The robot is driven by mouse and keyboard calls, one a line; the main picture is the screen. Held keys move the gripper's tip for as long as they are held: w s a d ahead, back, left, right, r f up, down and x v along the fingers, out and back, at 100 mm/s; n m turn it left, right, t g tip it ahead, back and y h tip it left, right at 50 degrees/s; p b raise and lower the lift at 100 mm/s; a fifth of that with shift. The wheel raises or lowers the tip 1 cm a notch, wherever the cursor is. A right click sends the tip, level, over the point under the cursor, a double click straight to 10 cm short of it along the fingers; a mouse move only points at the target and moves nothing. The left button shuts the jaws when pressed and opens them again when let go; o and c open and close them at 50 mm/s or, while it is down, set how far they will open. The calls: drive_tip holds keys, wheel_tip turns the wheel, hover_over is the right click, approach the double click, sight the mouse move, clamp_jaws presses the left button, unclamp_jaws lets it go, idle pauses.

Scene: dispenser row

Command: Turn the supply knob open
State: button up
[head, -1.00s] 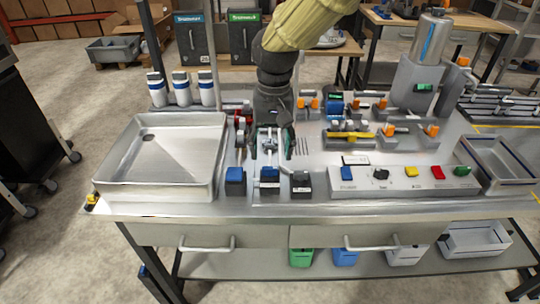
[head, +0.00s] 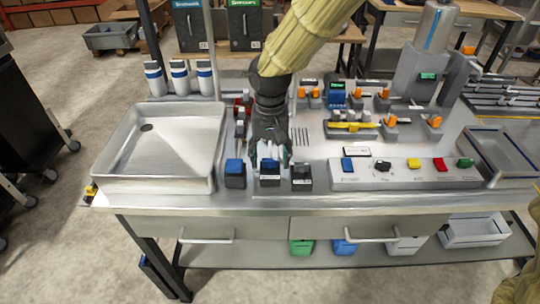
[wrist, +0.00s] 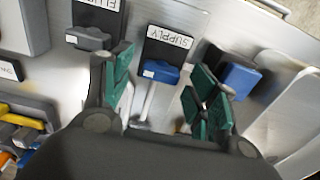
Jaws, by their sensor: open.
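The supply knob (wrist: 160,72) is a blue handle with a white patch, on a black block labelled SUPPLY (wrist: 168,43) in the wrist view. In the head view this block (head: 270,181) is the middle one of three near the table's front edge. My gripper (wrist: 163,88) is open, with green-padded fingers apart on either side of the blue handle. I cannot tell whether they touch it. A metal rod runs from the handle back between the fingers. In the head view my gripper (head: 270,158) hides most of the knob.
A block with a grey handle (wrist: 88,38) stands on one side, and a blue-handled block (wrist: 240,78) close on the other. A metal sink tray (head: 160,150) lies left. A button panel (head: 400,176) lies right.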

drive_tip(key=shift+f, duration=0.35)
drive_tip(key=c, duration=1)
